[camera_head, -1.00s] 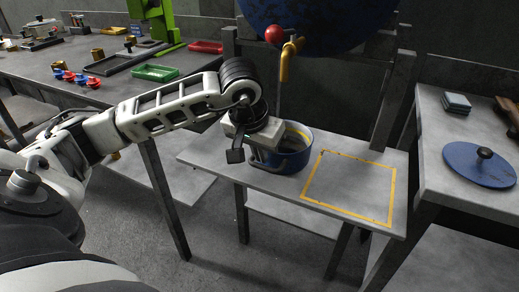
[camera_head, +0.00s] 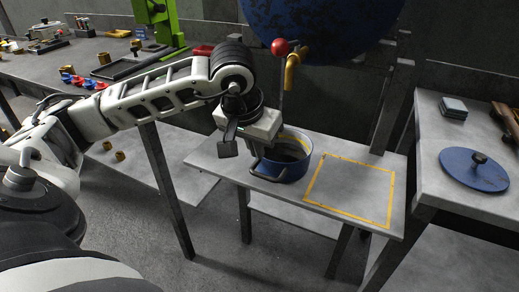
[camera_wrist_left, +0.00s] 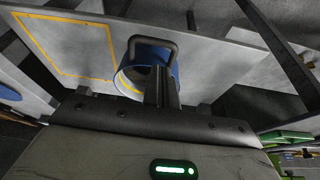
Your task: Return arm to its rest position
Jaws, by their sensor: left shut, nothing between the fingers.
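A blue pot (camera_head: 296,168) with a dark handle (camera_head: 268,177) on its near side stands on the grey table (camera_head: 225,163), left of the yellow outlined square (camera_head: 350,190). My left gripper (camera_head: 256,153) is above the pot's near left side, pointing down, shut and empty. It hides part of the pot's rim. In the left wrist view the shut fingers (camera_wrist_left: 162,88) show in front of the pot (camera_wrist_left: 128,78), close to its handle (camera_wrist_left: 153,40); I cannot tell if they touch. My right gripper is not in view.
A yellow tap (camera_head: 291,72) with a red ball knob (camera_head: 280,46) hangs close behind the gripper, under a big blue round tank (camera_head: 330,25). A blue lid (camera_head: 473,172) lies on the right bench. A workbench (camera_head: 50,65) with small parts is at the left.

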